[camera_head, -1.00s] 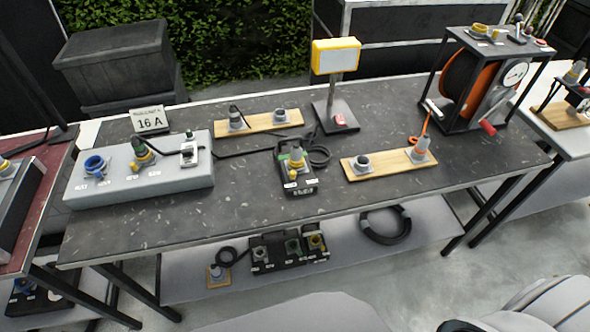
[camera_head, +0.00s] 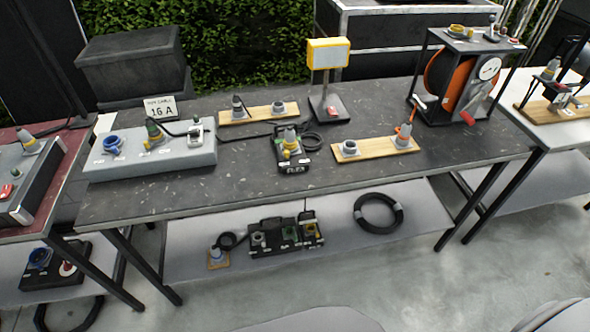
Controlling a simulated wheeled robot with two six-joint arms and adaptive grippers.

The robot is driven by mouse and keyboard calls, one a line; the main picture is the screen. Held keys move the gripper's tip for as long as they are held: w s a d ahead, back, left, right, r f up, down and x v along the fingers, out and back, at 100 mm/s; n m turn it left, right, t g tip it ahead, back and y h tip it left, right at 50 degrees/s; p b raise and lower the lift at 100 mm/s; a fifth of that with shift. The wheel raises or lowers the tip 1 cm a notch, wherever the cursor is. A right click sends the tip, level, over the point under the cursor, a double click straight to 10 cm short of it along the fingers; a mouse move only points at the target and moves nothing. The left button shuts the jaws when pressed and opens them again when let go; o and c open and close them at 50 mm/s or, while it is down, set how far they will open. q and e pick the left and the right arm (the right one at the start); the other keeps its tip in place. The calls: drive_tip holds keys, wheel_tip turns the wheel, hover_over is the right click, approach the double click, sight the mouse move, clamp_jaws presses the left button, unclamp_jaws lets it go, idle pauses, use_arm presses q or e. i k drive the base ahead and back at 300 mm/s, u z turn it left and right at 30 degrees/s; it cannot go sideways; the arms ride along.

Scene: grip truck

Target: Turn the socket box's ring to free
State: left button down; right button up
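A long light-grey box (camera_head: 180,152) with sockets stands at the left of the dark table. Which of these is the socket box, I cannot tell for sure. Neither of my grippers is in view.
Wooden boards with connectors (camera_head: 258,115) (camera_head: 376,150), a yellow-topped lamp stand (camera_head: 328,55) and an orange cable reel (camera_head: 452,80) share the dark table (camera_head: 240,185). The lower shelf (camera_head: 345,235) holds another black box (camera_head: 285,236) and a coiled cable (camera_head: 378,213). The table's front middle is clear.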

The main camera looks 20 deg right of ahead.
sight(286, 153)
drive_tip(key=u, duration=0.85)
drive_tip(key=i, duration=0.5)
drive_tip(key=z, duration=0.35)
